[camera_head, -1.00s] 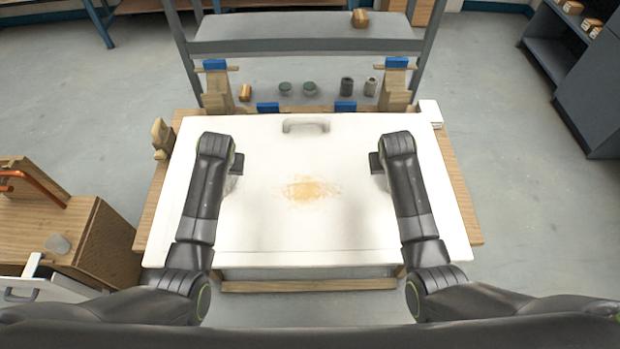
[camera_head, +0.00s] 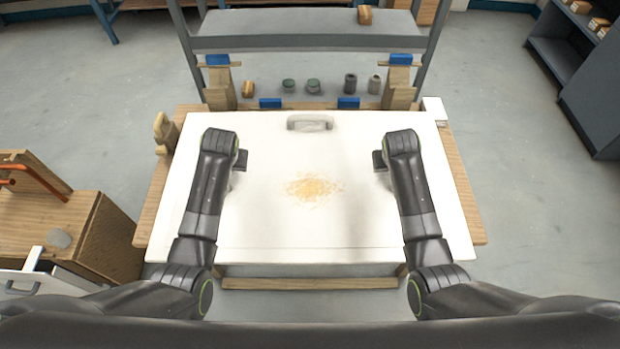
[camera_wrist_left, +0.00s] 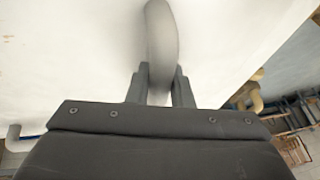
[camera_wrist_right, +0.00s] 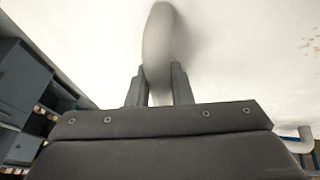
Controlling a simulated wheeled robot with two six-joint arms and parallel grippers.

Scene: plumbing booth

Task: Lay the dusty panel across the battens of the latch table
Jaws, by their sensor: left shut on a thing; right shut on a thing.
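The dusty panel (camera_head: 310,225) is a wide white board with an orange-brown dust patch (camera_head: 313,188) near its middle. It covers most of the wooden latch table (camera_head: 463,190), whose sides show past it; the battens are hidden. I cannot tell whether the panel rests on them or hangs just above. My left gripper (camera_head: 240,160) is shut on a pale handle (camera_wrist_left: 160,40) on the panel's left part. My right gripper (camera_head: 379,160) is shut on a matching handle (camera_wrist_right: 158,40) on the right. A third handle (camera_head: 310,122) is free near the far edge.
Blue-topped wooden posts (camera_head: 218,80) (camera_head: 400,80) and low blue blocks (camera_head: 270,103) (camera_head: 348,102) stand along the table's far edge. A grey shelf (camera_head: 305,43) rises behind. A wooden cabinet (camera_head: 75,235) stands at the left. A wooden piece (camera_head: 163,132) stands by the far left corner.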

